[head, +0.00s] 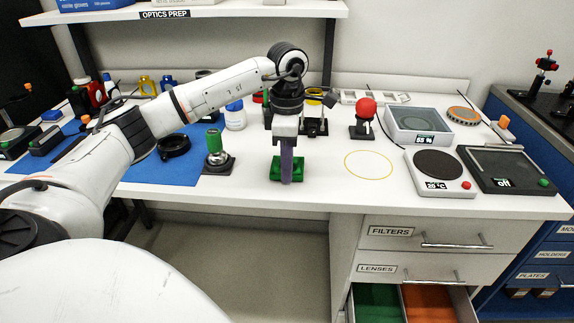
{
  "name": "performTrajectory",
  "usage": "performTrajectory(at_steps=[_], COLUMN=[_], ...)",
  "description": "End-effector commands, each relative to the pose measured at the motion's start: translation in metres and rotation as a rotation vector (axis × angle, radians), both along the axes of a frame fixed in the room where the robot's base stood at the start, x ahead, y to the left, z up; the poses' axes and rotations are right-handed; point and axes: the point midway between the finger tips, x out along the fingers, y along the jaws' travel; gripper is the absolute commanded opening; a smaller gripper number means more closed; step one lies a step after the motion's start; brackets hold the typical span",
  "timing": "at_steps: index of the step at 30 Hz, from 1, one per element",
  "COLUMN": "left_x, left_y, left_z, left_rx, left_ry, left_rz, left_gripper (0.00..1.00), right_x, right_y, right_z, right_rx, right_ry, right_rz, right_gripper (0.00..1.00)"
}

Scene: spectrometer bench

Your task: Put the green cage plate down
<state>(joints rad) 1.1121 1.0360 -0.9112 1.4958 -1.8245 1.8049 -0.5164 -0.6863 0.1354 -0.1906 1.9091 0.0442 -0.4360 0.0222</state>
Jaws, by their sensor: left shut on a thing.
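The green cage plate (276,172) is at the front middle of the white bench, under my left gripper (287,176). My left gripper points straight down and is shut on the plate. Its fingers hide the plate's middle, and green shows on both sides of them. The plate looks level and close to the bench top; I cannot tell whether it touches. My right gripper is not in view.
A yellow ring outline (368,165) marks bare bench to the right. A round-topped hotplate (437,164) stands beyond it. A green-topped post (214,150) stands just left of the gripper, by the blue mat (187,171). A drawer below is open (377,302).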

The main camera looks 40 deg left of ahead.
Motion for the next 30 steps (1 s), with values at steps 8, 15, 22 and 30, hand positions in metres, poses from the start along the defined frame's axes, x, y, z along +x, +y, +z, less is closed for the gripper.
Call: performTrajectory(at_steps=[8, 15, 22, 30], left_x=[0.001, 0.001, 0.000, 0.002], left_y=[0.000, 0.000, 0.000, -0.001], left_z=[-0.002, -0.004, -0.003, 0.026], left_rx=[0.000, -0.001, -0.001, -0.001], left_ry=[-0.003, -0.002, -0.002, -0.006], left_rz=[-0.001, -0.001, -0.001, -0.001], left_gripper=[0.00, 0.33, 0.33, 0.33], right_x=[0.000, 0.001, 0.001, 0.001], right_y=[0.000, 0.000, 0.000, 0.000], right_z=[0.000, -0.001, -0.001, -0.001], right_rx=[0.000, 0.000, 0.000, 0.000], right_ry=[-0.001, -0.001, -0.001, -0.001], right_rz=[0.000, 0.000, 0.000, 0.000], right_gripper=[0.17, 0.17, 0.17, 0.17])
